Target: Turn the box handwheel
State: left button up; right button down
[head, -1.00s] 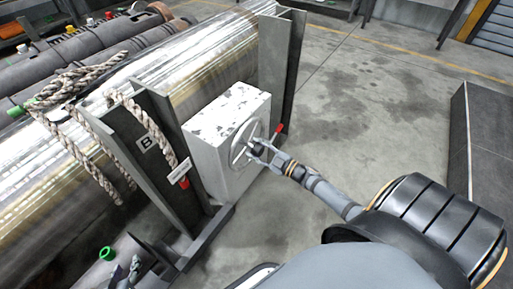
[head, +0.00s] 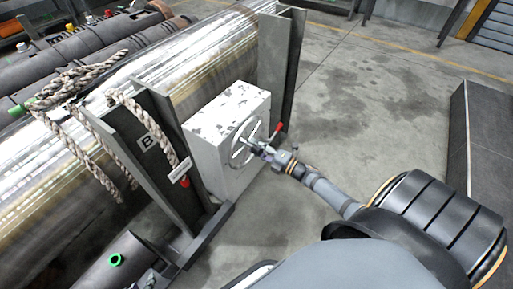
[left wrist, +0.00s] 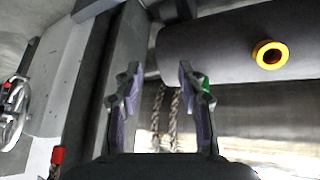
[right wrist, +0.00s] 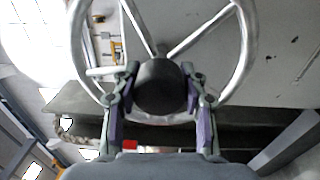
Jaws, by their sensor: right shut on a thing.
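The white, chipped box (head: 222,128) stands against the post at the large metal barrel. Its silver spoked handwheel (head: 236,158) faces right. My right gripper (head: 260,148) is at the wheel's middle. In the right wrist view, my right gripper (right wrist: 160,92) is shut on the dark round hub (right wrist: 160,84), with rim and spokes around it. My left gripper (head: 147,281) is partly cut off at the bottom of the head view. In the left wrist view, my left gripper (left wrist: 158,90) is open and empty, and the handwheel (left wrist: 14,112) shows at the left edge.
A red-tipped lever (head: 279,127) is beside the wheel. Dark upright posts (head: 282,75) flank the box. A rope (head: 125,105) hangs over the near post by a "B" label. Concrete floor (head: 370,90) is open to the right.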

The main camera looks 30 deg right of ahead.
jog(key=n, duration=0.2)
jog(key=shift+n, duration=1.4)
pick_arm(q)
jog(key=w+r, duration=0.1)
jog(key=w+r+t, duration=0.1)
jog(key=shift+w+a, duration=0.1)
jog(key=shift+w, duration=0.25)
jog(key=shift+s+f, duration=0.1)
jog(key=shift+s, duration=0.05)
pick_arm(e)
jog(key=c, duration=0.7)
grip_release()
